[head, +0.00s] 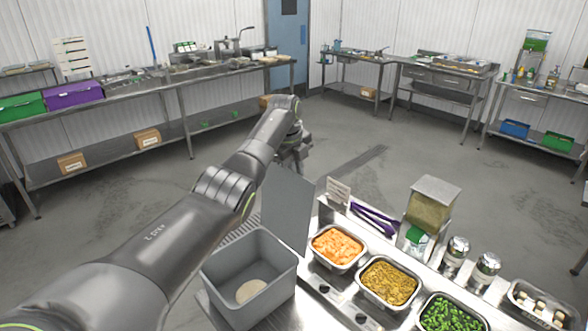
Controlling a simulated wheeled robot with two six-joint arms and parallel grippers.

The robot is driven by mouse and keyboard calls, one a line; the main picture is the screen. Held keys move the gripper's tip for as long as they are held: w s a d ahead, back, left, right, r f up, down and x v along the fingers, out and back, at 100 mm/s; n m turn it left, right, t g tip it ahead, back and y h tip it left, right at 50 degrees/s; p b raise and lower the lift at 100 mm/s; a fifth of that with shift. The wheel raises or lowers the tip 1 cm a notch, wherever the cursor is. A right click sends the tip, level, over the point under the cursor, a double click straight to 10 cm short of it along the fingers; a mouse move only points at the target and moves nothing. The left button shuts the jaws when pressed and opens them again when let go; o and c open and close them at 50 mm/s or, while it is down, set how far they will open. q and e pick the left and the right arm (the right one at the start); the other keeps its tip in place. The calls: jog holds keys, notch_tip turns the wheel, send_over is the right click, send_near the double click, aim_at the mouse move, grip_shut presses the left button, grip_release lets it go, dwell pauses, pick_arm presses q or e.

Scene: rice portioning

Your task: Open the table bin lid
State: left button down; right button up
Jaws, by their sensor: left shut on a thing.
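The grey table bin (217,284) stands on the counter at the lower middle, its top uncovered. A pale round mass lies on its floor. The bin lid (287,212), a flat grey panel, stands raised and slightly tilted at the bin's far right side. My left arm reaches across from the lower left. My left gripper (294,164) is at the lid's upper edge and is shut on it; the fingertips are partly hidden by the arm and lid. My right gripper is not in view.
Metal pans of orange pieces (338,247), brown food (388,284) and green pieces (450,316) sit right of the bin. Open floor lies beyond the counter.

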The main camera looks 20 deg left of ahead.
pick_arm(q)
jog(key=shift+s+d+f, duration=0.15)
jog(key=shift+s+f, duration=0.05)
jog(key=shift+f, duration=0.5)
jog(key=c, duration=1.5)
grip_release()
jog(key=shift+w, duration=0.55)
jog(key=shift+s+r, duration=0.15)
jog(key=shift+r, duration=0.25)
jog(key=shift+w+b+v, duration=0.15)
jog(key=shift+b+v, duration=1.25)
jog(key=shift+v, duration=2.7)
jog(key=shift+w+b+v, duration=0.1)
jog(key=shift+b+v, duration=1.3)
jog(key=shift+v, duration=2.7)
jog(key=shift+f, duration=0.1)
